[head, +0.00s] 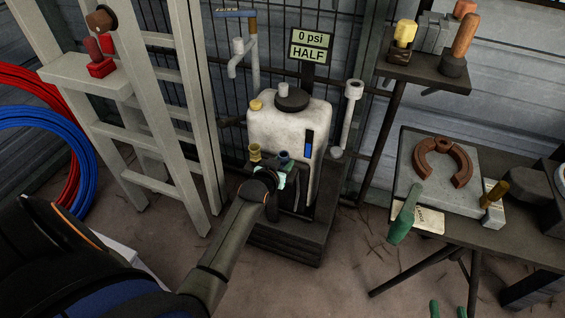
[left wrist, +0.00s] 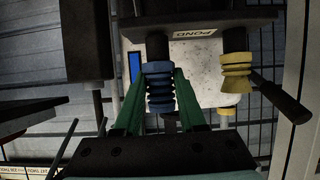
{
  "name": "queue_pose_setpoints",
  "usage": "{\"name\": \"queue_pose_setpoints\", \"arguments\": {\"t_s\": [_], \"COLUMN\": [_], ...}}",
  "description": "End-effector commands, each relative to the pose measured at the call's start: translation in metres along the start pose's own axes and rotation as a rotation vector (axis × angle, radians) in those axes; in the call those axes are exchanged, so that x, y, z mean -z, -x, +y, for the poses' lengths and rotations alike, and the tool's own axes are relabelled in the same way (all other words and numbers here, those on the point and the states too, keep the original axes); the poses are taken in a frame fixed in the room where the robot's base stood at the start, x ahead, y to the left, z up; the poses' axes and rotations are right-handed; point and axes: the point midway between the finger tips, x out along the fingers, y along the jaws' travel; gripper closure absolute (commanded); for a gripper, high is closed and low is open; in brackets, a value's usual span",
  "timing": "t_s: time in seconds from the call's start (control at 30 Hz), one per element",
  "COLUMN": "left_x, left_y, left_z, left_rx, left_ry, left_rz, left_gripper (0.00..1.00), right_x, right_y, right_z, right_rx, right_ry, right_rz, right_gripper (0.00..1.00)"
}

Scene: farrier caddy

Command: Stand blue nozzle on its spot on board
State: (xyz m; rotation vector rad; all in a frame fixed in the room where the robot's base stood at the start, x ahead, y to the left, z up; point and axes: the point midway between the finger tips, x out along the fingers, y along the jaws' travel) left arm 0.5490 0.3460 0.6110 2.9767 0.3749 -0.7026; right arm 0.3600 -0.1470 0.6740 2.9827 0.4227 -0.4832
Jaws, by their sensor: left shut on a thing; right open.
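The blue nozzle (left wrist: 160,85) is a ribbed blue piece between the green fingers of my left gripper (left wrist: 158,100), which is shut on it. In the left wrist view it lines up with a dark post on the board (left wrist: 180,24); I cannot tell whether it rests there. In the head view the blue nozzle (head: 284,156) shows just above my left gripper (head: 279,178), in front of the white tank. A yellow nozzle (left wrist: 236,72) is on the neighbouring post and also shows in the head view (head: 254,151). My right gripper (head: 448,310) is open and empty at the bottom edge.
The white tank (head: 265,125) stands on a dark plinth (head: 290,245), with a "0 psi HALF" sign (head: 311,46) behind. A ladder (head: 185,110) is at left. The floor between is clear.

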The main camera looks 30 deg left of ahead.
Motion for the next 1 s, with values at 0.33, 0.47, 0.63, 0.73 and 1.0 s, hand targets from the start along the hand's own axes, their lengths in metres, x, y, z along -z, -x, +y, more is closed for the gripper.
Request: {"name": "queue_pose_setpoints", "arguments": {"t_s": [0.33, 0.47, 0.63, 0.73, 1.0], "left_x": [-0.0041, -0.0037, -0.004, -0.0041, -0.0048], "left_y": [-0.0026, -0.0023, -0.0023, -0.0023, -0.0023], "left_z": [-0.0001, -0.0001, -0.0001, -0.0001, -0.0001], "left_rx": [0.0, 0.0, 0.0, 0.0, 0.0], "left_ry": [0.0, 0.0, 0.0, 0.0, 0.0], "left_rz": [0.002, 0.002, 0.001, 0.001, -0.001], "left_gripper": [1.0, 0.47, 0.27, 0.25, 0.25], "right_x": [-0.0031, -0.0025, -0.0025, -0.0025, -0.0026], "right_y": [-0.0013, -0.0011, -0.0011, -0.0011, -0.0011], "right_z": [0.0001, 0.0002, 0.0002, 0.0001, 0.0002], "right_rx": [0.0, 0.0, 0.0, 0.0, 0.0], "right_ry": [0.001, 0.001, 0.001, 0.001, 0.001], "right_rz": [0.001, 0.001, 0.001, 0.001, 0.001], "right_gripper": [0.5, 0.5, 0.5, 0.5, 0.5]}}
